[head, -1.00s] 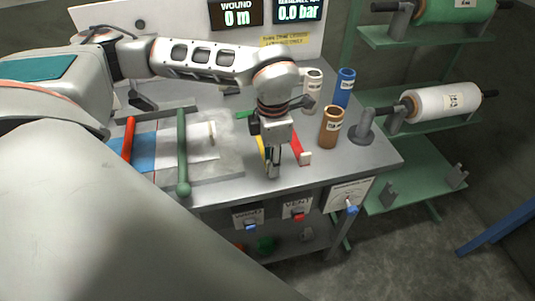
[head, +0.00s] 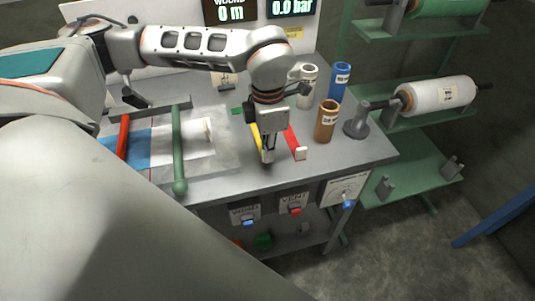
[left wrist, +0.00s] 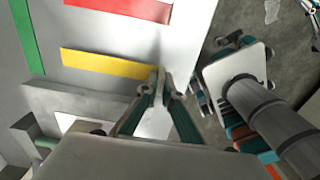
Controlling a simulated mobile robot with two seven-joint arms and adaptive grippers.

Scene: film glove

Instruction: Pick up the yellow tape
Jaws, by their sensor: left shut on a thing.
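The yellow tape (head: 256,136) lies as a flat strip on the grey bench top, left of the red tape (head: 291,138). In the left wrist view the yellow tape (left wrist: 105,63) runs from the left to my fingertips. My left gripper (head: 267,158) points down at the tape's near end, close to the bench's front edge. Its fingers (left wrist: 158,82) are closed together on that end and hide the part they grip. The strip still lies along the bench. My right gripper is in neither view now.
Brown (head: 326,121), white (head: 307,88) and blue (head: 340,82) tubes stand right of the gripper. A winding frame with a green bar (head: 178,150) is at left. Green shelves with a white roll (head: 440,96) stand at right.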

